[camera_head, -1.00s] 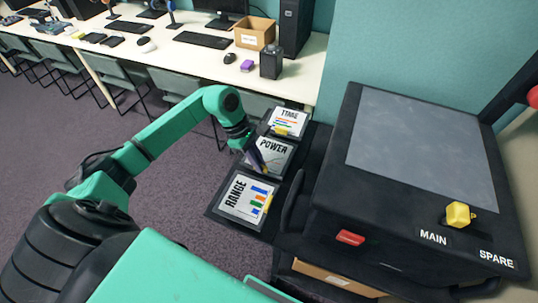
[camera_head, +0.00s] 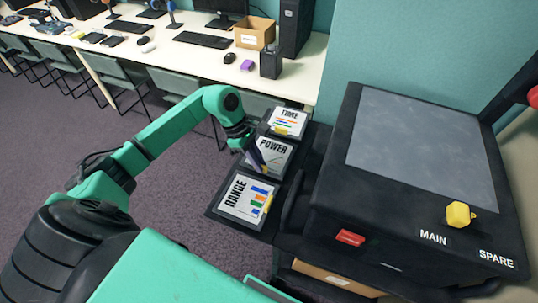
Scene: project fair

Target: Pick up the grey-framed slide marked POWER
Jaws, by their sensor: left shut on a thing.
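The slide marked POWER (camera_head: 274,154) is a white card in a grey frame. It is the middle one of a row of slides on a dark shelf beside the black projector-like machine. My left gripper (camera_head: 254,157) is at its left edge, shut on it. The fingers cover part of that edge. The slide still looks level with its neighbours; I cannot tell whether it is clear of the shelf. The slide marked RANGE (camera_head: 240,200) lies nearer, and a third slide (camera_head: 288,122) with a hard-to-read title lies farther. My right gripper is not in view.
The black machine (camera_head: 330,215) with a grey top panel stands close on the right. It has a yellow knob (camera_head: 458,214), a red switch (camera_head: 350,237) and labels MAIN and SPARE. A white desk (camera_head: 300,75) with computers and a cardboard box (camera_head: 255,33) runs behind.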

